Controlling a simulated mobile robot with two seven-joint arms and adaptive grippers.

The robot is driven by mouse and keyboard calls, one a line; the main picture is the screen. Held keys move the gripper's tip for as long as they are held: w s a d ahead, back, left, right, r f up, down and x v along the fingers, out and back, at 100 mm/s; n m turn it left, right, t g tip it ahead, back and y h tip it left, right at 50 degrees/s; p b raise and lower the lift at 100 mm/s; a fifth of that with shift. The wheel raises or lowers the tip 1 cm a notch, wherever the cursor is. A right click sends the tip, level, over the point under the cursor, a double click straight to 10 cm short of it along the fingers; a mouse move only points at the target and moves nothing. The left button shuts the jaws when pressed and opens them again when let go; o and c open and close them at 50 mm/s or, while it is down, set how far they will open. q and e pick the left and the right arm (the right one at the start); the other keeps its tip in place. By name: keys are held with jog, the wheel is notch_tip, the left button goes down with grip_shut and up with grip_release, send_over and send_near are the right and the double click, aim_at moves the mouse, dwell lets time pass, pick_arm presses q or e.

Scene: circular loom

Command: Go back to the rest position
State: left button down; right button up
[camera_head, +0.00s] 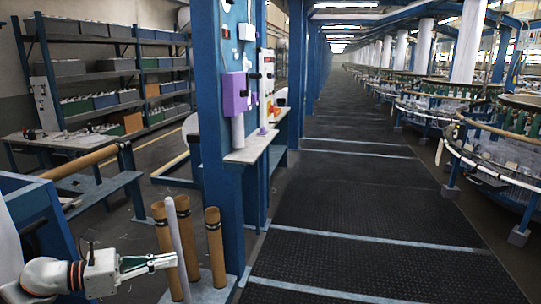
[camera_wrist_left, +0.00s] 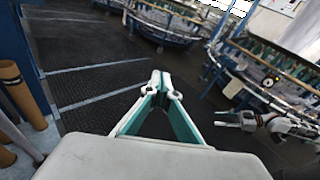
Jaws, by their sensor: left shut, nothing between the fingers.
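My left gripper (camera_head: 174,260) reaches in from the lower left of the head view, in front of the upright tubes. Its fingertips meet in the left wrist view (camera_wrist_left: 160,78), with nothing between them. My right gripper does not show in the head view. It shows small at the right of the left wrist view (camera_wrist_left: 218,118), over the dark floor, and I cannot tell whether its fingers are apart.
Brown cardboard tubes (camera_head: 214,248) and a pale tube (camera_head: 177,250) stand on a base beside the blue post (camera_head: 222,130). A dark matted aisle (camera_head: 370,210) runs clear ahead. Circular looms (camera_head: 500,150) line the right. Shelving (camera_head: 95,75) stands at the left.

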pick_arm(q)
jog(key=s+d+f+m+y, duration=0.3)
jog(key=s+f+m, duration=0.4)
jog(key=f+m, duration=0.3)
jog(key=s+d+f+m+t+y, duration=0.1)
jog(key=s+d+f+m+y, duration=0.2)
jog(key=s+f+m, duration=0.4)
jog(key=s+d+f+m+y, duration=0.4)
jog(key=s+f+m, duration=0.3)
jog(key=f+m, duration=0.6)
notch_tip(320, 180, down, 3)
jog(key=shift+s+r+t+y, duration=0.15)
jog(key=shift+s+t+y, duration=0.15)
jog(key=shift+t, duration=0.1)
